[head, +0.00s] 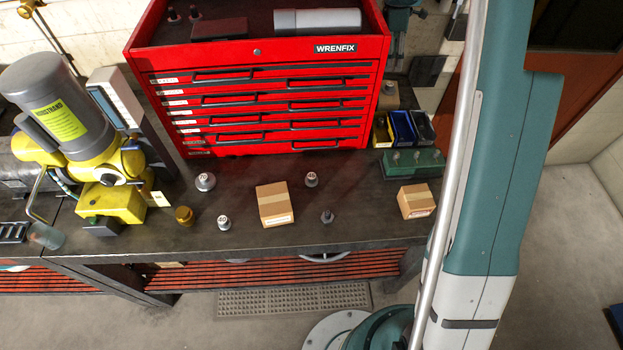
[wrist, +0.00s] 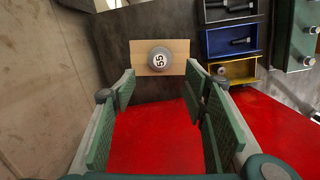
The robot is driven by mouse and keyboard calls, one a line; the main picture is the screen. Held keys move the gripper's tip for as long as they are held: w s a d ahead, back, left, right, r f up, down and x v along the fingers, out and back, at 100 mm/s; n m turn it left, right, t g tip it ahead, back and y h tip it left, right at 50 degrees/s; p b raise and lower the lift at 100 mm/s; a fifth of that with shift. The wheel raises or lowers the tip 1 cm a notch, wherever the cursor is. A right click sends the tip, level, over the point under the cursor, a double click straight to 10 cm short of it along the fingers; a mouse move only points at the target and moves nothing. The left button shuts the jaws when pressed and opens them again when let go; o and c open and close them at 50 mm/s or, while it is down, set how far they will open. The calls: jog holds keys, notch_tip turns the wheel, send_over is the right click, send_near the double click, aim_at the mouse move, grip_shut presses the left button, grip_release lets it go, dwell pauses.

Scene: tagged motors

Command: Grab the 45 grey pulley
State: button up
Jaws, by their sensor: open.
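Several small round pulleys stand on the dark bench in the head view: a grey one (head: 205,181) near the yellow machine, a pale grey one (head: 224,222) with a tag that seems to read 40, a grey one (head: 311,179) right of centre, a dark one (head: 327,216) and a brass one (head: 185,215). I cannot tell which carries 45. In the wrist view, a grey pulley (wrist: 159,59) marked 55 sits on a wooden block (wrist: 137,50). My gripper (wrist: 160,80) is open and empty, its tips pointing toward that block. It is out of the head view.
A red tool chest (head: 255,90) fills the back of the bench. Cardboard boxes (head: 275,204) (head: 417,201) stand near the front. Small bins (head: 402,127) and a green pegged block (head: 413,163) are at right. A yellow-and-grey machine (head: 110,200) stands at left.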

jog(key=s+a+f+m+t+b, duration=0.1)
jog(key=s+a+m+t+b, duration=0.1)
jog(key=s, duration=1)
jog(key=s+a+f+m+t+b, duration=0.2)
jog(key=s+m+t, duration=0.1)
jog(key=s, duration=0.9)
jog(key=s+a+f+m+t+b, duration=0.1)
jog(key=s+a+m+t+b, duration=0.1)
jog(key=s, duration=1)
jog(key=shift+s+a+f+m+t+b, duration=0.15)
jog(key=shift+a+m+b, duration=0.1)
jog(key=shift+m, duration=0.25)
jog(key=shift+s+a+m+t+b, duration=0.15)
jog(key=shift+a+m, duration=0.1)
jog(key=shift+m, duration=0.25)
jog(key=s+a+f, duration=0.1)
jog(key=s+a, duration=0.1)
jog(key=s, duration=0.1)
jog(key=n+g+y+p, duration=0.2)
jog(key=n+g+p, duration=0.3)
jog(key=n+g, duration=0.2)
send_over(312, 175)
jog(key=f, duration=0.2)
jog(key=d+f, duration=0.1)
jog(key=f, duration=0.1)
jog(key=shift+w, duration=0.25)
jog(key=shift+s+a+n+h, duration=0.15)
jog(key=shift+a+n+h, duration=0.2)
jog(key=shift+a, duration=0.2)
